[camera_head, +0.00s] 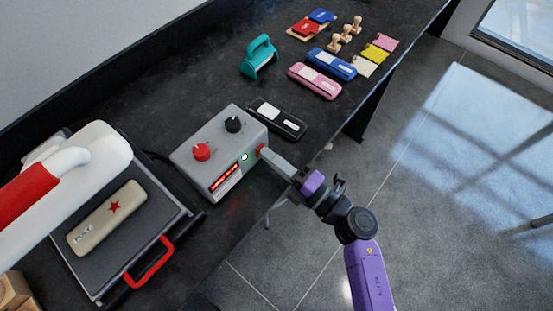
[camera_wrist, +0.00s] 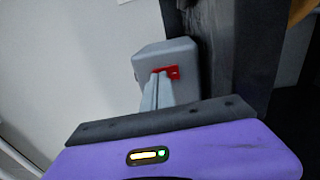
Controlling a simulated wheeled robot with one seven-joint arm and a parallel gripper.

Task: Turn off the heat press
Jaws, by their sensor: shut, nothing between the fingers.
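The heat press (camera_head: 100,235) stands at the left, with a white and red handle and a pencil case on its dark lower plate. Its grey control box (camera_head: 190,169) carries a red knob (camera_head: 201,152), a black knob (camera_head: 233,125), a lit red display (camera_head: 227,174) and a lit green light (camera_head: 244,157). A red switch (camera_wrist: 173,72) is on the box's end face in the wrist view; in the head view only a bit of red shows there. My gripper (camera_head: 267,154) is shut and empty, its tips at the switch. I cannot tell whether they touch.
A black pencil case (camera_head: 290,127) lies right behind the box. Farther back on the dark table (camera_head: 165,95) are a teal tool (camera_head: 260,57), pink and blue cases, stamps and ink pads. The floor right of the table is clear.

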